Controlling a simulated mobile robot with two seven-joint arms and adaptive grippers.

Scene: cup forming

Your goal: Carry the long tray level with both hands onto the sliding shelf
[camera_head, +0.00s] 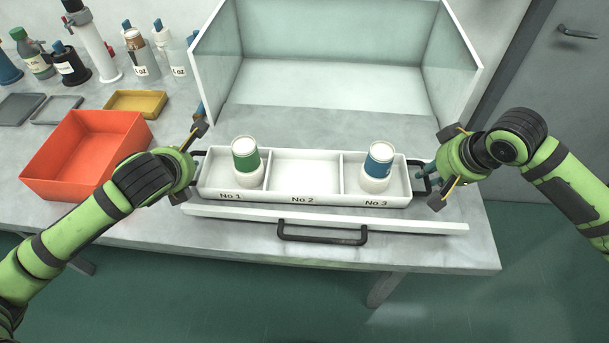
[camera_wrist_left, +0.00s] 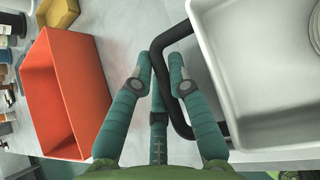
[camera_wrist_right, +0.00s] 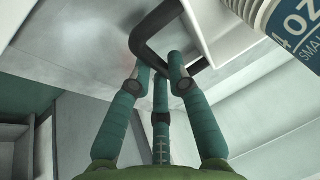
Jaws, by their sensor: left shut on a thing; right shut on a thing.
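The long white tray (camera_head: 305,198) has three compartments marked No 1, No 2 and No 3. It looks level in the head view. A cup with a green band (camera_head: 245,160) stands in No 1 and one with a blue band (camera_head: 378,165) in No 3; No 2 is empty. My left gripper (camera_wrist_left: 159,65) is shut on the tray's dark left handle (camera_wrist_left: 172,95). My right gripper (camera_wrist_right: 158,66) is shut on the dark right handle (camera_wrist_right: 150,45). The sliding shelf (camera_head: 430,226), with a dark pull handle (camera_head: 322,236), shows just below the tray; contact is unclear.
A white open-fronted box (camera_head: 335,35) stands behind the tray. An orange bin (camera_head: 85,160) is beside my left arm, with a yellow tray (camera_head: 136,103) and grey trays (camera_head: 56,109) beyond. Several bottles stand at the back left. The table's front edge is close.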

